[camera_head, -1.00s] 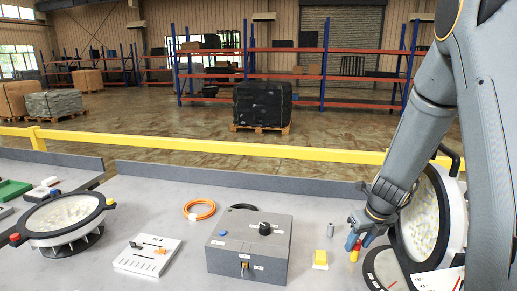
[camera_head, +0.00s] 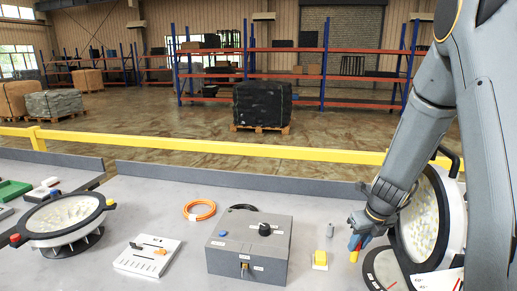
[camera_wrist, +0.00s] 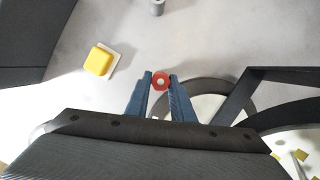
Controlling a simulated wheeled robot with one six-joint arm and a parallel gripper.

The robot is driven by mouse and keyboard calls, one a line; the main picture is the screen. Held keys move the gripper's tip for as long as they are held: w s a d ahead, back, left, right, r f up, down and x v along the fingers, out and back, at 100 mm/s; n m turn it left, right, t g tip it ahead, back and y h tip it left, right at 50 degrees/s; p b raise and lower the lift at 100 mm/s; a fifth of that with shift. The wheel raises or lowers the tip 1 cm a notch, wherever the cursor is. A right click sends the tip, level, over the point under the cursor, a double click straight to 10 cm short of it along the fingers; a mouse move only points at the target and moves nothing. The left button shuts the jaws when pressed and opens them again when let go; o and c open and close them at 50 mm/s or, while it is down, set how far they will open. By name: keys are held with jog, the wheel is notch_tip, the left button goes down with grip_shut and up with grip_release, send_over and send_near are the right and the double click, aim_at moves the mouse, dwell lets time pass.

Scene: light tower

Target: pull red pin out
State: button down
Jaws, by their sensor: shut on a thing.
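My gripper (camera_head: 355,247) reaches down at the right of the bench, beside the tilted round lamp (camera_head: 420,225). In the wrist view, its blue fingers (camera_wrist: 160,82) are shut on the red pin (camera_wrist: 160,76), seen from above as a small red hexagonal head with a pale centre. In the head view the fingers cover the red head; a small yellow-orange part (camera_head: 353,257) shows just below them. I cannot tell how deep the pin sits.
A yellow block on a white plate (camera_head: 320,259) and a grey cylinder (camera_head: 330,230) stand left of my gripper. Further left are a grey control box (camera_head: 250,247), a white slider panel (camera_head: 148,254), an orange cable coil (camera_head: 199,209) and another round lamp (camera_head: 65,215).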

jog(key=shift+r+p, duration=2.75)
jog(key=shift+p, duration=0.65)
jog(key=shift+r+p, duration=0.8)
jog(key=shift+r, duration=0.4)
